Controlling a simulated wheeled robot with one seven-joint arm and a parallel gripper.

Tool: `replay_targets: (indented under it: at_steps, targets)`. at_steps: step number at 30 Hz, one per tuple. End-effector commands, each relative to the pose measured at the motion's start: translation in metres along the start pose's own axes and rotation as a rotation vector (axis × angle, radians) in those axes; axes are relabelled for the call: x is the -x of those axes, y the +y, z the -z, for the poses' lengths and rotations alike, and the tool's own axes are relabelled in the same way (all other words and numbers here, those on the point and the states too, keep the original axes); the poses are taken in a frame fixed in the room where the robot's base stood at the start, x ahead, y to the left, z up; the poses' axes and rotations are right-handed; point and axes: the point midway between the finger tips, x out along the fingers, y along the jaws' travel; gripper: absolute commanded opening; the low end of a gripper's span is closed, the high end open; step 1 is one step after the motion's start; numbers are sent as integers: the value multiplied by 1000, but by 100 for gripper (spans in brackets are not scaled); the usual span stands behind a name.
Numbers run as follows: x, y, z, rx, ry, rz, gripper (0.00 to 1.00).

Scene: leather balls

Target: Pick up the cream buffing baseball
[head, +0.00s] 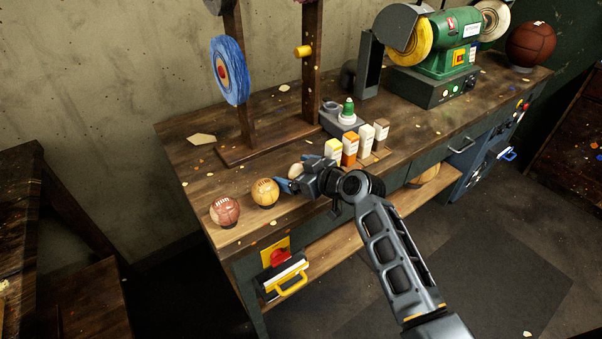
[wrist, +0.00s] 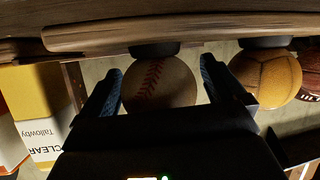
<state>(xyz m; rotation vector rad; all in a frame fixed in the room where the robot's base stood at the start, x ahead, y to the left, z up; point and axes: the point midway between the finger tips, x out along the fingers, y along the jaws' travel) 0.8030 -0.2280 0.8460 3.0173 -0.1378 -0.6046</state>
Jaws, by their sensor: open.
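The cream baseball (head: 296,170) with red stitching sits near the front edge of the workbench, partly hidden behind my gripper (head: 294,174) in the head view. In the wrist view, which is upside down, the cream baseball (wrist: 160,84) lies between the two blue fingers of my gripper (wrist: 159,88). A finger stands on each side of it, with a small gap visible on both sides. My gripper is open. The ball's lower part rests on a dark round stand at the bench top.
Several wax bars (head: 350,149) stand close on the right. A wooden post rack (head: 240,154) and green grinder (head: 446,50) are behind.

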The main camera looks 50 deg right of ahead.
Motion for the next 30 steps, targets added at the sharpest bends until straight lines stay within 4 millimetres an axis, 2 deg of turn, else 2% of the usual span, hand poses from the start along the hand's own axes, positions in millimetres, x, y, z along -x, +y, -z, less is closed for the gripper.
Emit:
replay_targets:
  at_steps: [2, 18, 25, 30]
  targets:
    - [0, 0, 0, 0, 0, 0, 96]
    - [1, 0, 0, 0, 1, 0, 46]
    - [2, 0, 3, 1, 2, 0, 46]
    - [10, 2, 24, 3, 4, -1, 46]
